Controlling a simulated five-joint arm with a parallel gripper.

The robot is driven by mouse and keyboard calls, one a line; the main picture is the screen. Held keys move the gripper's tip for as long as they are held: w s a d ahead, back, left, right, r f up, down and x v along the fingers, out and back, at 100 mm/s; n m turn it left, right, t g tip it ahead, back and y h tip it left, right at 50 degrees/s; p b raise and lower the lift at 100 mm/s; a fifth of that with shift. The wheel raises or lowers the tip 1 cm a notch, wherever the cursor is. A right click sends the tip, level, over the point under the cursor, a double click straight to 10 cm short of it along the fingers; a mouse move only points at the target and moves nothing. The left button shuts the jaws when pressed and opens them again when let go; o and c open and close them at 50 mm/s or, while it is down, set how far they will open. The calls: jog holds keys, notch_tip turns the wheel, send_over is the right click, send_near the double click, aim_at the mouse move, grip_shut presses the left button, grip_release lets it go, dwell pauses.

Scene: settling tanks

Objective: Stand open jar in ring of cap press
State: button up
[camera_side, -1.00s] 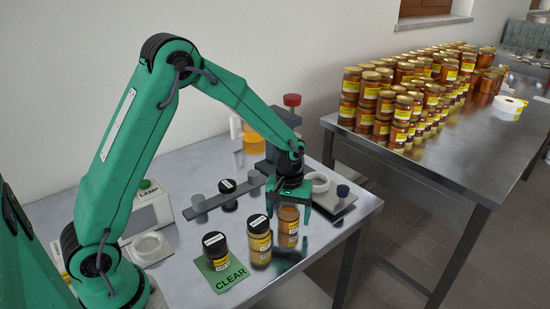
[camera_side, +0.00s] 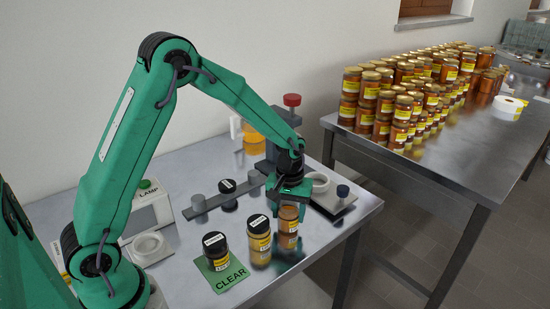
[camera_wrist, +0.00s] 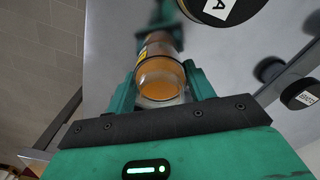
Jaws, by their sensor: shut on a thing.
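The open jar (camera_side: 288,222), amber and without a cap, stands upright on the steel table. My gripper (camera_side: 290,207) is shut on it from above, with the fingers around its upper part. In the wrist view the jar (camera_wrist: 161,80) shows its open glass mouth and amber content between my two fingers (camera_wrist: 161,92). A dark press with a red knob (camera_side: 291,100) stands behind my gripper.
A capped jar (camera_side: 258,238) stands close left of the held jar. Another capped jar (camera_side: 215,250) stands on the green CLEAR mat (camera_side: 229,279).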

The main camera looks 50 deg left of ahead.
aim_at(289, 207)
jog(key=r, duration=0.4)
jog(key=shift+s+d, duration=0.15)
jog(key=shift+d, duration=0.15)
jog(key=s+d+r, duration=0.6)
jog(key=d, duration=0.3)
jog(key=shift+d+r, duration=0.15)
jog(key=shift+r, duration=0.15)
jog(key=shift+w, duration=0.1)
jog(key=w+a+r, duration=0.1)
jog(key=w+a, duration=0.2)
jog(key=w, duration=0.6)
jog(key=w+a+r, duration=0.1)
jog(key=w+a, duration=0.2)
jog(key=w, duration=0.6)
jog(key=shift+w+r, duration=0.3)
jog(key=shift+r, duration=0.05)
jog(key=w+a+f, duration=0.1)
jog(key=a+f, duration=0.1)
jog(key=a, duration=0.1)
jog(key=w+a+f, duration=0.2)
jog(key=a, duration=0.2)
jog(key=w+a+f, duration=0.2)
jog(key=a+f, duration=0.1)
jog(key=shift+a, duration=0.2)
jog(key=shift+f, duration=2)
